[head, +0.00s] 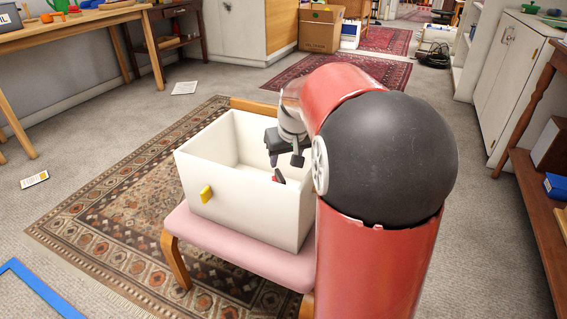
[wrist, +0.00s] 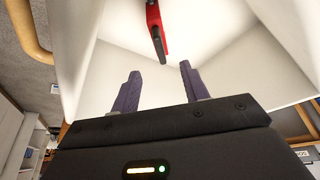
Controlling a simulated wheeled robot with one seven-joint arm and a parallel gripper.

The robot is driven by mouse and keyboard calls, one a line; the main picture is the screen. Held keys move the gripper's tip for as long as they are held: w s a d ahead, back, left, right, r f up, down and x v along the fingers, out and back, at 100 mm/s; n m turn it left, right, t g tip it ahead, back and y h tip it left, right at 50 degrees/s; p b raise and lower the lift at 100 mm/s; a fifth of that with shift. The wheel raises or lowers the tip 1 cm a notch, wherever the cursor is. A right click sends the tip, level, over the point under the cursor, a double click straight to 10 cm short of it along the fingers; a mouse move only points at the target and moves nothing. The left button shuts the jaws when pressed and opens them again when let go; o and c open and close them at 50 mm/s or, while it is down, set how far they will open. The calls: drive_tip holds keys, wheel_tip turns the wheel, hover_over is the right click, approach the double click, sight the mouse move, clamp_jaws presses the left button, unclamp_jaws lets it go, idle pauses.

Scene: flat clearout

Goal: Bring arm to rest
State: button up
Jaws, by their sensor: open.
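My gripper (head: 285,158) is over the white box (head: 235,195), with its fingers pointing down at the box's right side. In the wrist view my gripper (wrist: 157,76) is open, its two purple fingers apart with nothing between them. A red and black item (wrist: 155,30) is inside the white box, beyond the fingertips and apart from them. A bit of it also shows in the head view (head: 279,176); the rest is hidden by the box wall. My red arm with its black joint covers the box's right end.
The box stands on a pink-seated chair (head: 240,245), with a yellow tab (head: 206,194) on its front. A patterned rug (head: 110,225) lies beneath. A wooden table (head: 75,30) is at left, a white cabinet (head: 515,75) and wooden shelf (head: 535,190) at right. Papers lie on the carpet.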

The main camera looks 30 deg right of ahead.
drive_tip(key=shift+r, duration=0.25)
idle(0.3)
